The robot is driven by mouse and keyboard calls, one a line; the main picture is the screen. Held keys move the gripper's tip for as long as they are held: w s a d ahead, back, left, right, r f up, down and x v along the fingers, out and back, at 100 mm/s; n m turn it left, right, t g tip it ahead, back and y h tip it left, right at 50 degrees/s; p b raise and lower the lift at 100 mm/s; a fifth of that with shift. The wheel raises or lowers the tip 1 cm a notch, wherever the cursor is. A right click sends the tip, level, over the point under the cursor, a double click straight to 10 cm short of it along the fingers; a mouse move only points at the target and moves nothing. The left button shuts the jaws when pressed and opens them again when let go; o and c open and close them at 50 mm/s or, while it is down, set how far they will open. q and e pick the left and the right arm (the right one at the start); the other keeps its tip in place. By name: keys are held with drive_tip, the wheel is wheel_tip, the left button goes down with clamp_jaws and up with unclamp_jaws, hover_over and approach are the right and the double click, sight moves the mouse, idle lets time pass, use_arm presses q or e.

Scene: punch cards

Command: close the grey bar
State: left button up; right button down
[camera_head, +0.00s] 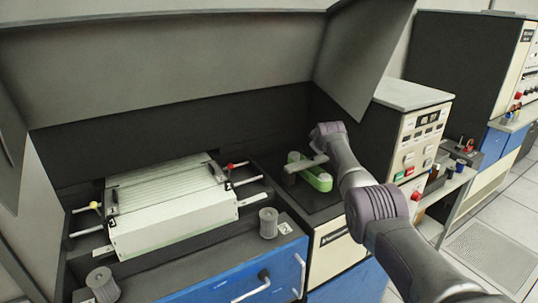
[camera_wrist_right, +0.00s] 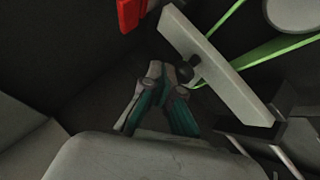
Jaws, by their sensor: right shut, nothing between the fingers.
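The grey bar (camera_head: 303,163) lies across the top of a green rounded part on the dark deck at the centre right. In the right wrist view the grey bar (camera_wrist_right: 222,72) runs diagonally from upper left to lower right and carries a black knob (camera_wrist_right: 185,72). My right gripper (camera_wrist_right: 164,72) is shut and empty, its fingertips close beside the knob and the bar's edge. I cannot tell whether they touch. My left gripper is not in view.
The green part (camera_head: 319,180) shows as a green band (camera_wrist_right: 245,52) in the wrist view, near a red piece (camera_wrist_right: 130,14). A white ribbed card unit (camera_head: 175,210) stands at left. A control panel cabinet (camera_head: 415,135) stands to the right of my arm.

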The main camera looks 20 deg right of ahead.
sight(316, 161)
drive_tip(key=shift+r, duration=0.1)
drive_tip(key=shift+r+p, duration=0.35)
drive_tip(key=shift+p, duration=0.1)
drive_tip(key=s+d+r, duration=0.1)
drive_tip(key=s+r, duration=0.5)
drive_tip(key=r, duration=0.4)
drive_tip(key=shift+s+d+r, duration=0.15)
drive_tip(key=shift+s+r, duration=0.05)
drive_tip(key=shift+s, duration=0.15)
